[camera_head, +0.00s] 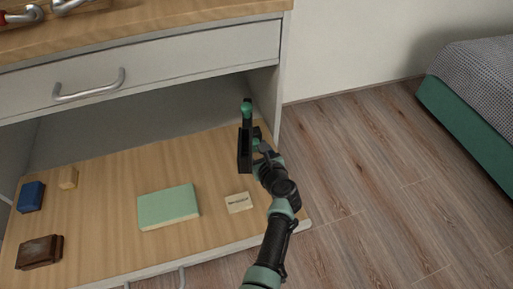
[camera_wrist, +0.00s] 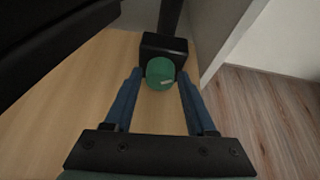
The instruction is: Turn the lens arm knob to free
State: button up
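The green, rounded knob (camera_wrist: 160,74) sits on a black block (camera_wrist: 164,44) with a black post rising behind it in the wrist view. A pale mark shows on its face. My gripper (camera_wrist: 158,77) is open, with one blue finger on each side of the knob. A narrow gap seems to show on both sides, and I cannot tell contact. In the head view my gripper (camera_head: 246,126) is at the right end of the lower wooden shelf. A small green part (camera_head: 246,110), likely the knob, shows just above it. The lens is not clearly visible.
The lower shelf (camera_head: 110,185) holds a green book (camera_head: 168,207), a small card (camera_head: 239,202), a blue block (camera_head: 31,196), a beige block (camera_head: 68,178) and a brown block (camera_head: 40,252). A drawer (camera_head: 150,70) hangs above. The cabinet's side panel (camera_head: 268,105) stands close to my gripper.

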jog(key=p+v, duration=0.8)
jog(key=v, duration=0.3)
jog(key=shift+s+d+r+p, duration=0.1)
jog(key=shift+r+p, duration=0.1)
jog(key=shift+p, duration=0.1)
jog(key=shift+p+v, duration=0.3)
jog(key=shift+v, duration=0.45)
jog(key=shift+f, duration=0.15)
